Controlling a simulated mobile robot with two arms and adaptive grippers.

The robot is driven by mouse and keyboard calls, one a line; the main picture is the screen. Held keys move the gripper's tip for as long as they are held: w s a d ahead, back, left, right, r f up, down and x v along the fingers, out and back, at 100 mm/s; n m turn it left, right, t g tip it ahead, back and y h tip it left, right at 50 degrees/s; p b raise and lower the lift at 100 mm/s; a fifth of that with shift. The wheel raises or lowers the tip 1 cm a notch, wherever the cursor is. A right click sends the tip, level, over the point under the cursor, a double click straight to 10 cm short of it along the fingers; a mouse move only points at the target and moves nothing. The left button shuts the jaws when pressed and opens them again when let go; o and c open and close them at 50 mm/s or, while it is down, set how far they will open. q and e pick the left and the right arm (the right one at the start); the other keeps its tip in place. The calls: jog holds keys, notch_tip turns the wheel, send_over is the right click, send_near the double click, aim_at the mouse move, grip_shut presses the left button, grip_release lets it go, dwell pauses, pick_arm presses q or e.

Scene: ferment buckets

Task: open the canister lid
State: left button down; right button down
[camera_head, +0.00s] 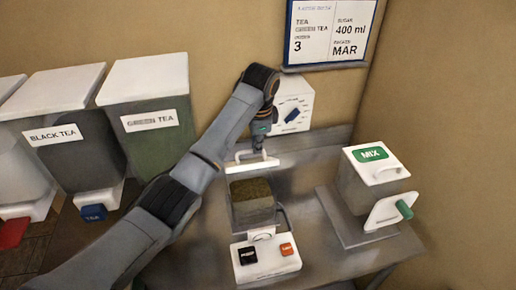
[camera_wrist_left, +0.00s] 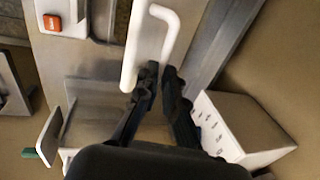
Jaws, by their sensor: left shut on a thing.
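The canister (camera_head: 253,212) has clear walls and dark greenish-brown contents, and stands on the metal table behind a small white base. Its white lid (camera_head: 265,164) is up above the rear of the canister, and the contents show below it. My left gripper (camera_head: 262,150) is at the lid's handle, shut on it. In the left wrist view, the fingers (camera_wrist_left: 160,76) are at the end of the curved white handle (camera_wrist_left: 172,28), beside the lid (camera_wrist_left: 132,45), which is seen nearly edge-on. The grip itself is partly hidden. My right gripper is not in view.
The white base (camera_head: 265,262) carries a black and an orange button. A MIX container (camera_head: 365,182) stands at right. The BLACK TEA (camera_head: 75,140) and GREEN TEA (camera_head: 150,100) bins stand at left. A white dial box (camera_head: 294,103) is behind my gripper, below a wall sign (camera_head: 332,32).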

pick_arm(q)
jog(key=shift+a+f, duration=0.3)
jog(key=shift+f, duration=0.15)
jog(key=c, duration=1.6)
grip_release()
jog(key=shift+o, duration=1)
jog(key=shift+w+f, duration=0.2)
jog(key=shift+w, duration=0.2)
jog(key=shift+w+f, duration=0.2)
jog(key=shift+w, duration=0.3)
jog(key=shift+s+d+r, duration=0.1)
jog(key=shift+s+r, duration=0.35)
jog(key=shift+s, duration=0.05)
jog(key=shift+r, duration=0.2)
jog(key=v, duration=1.1)
jog(key=shift+w+r, duration=0.2)
jog(key=shift+s, duration=0.1)
jog(key=shift+c, duration=0.2)
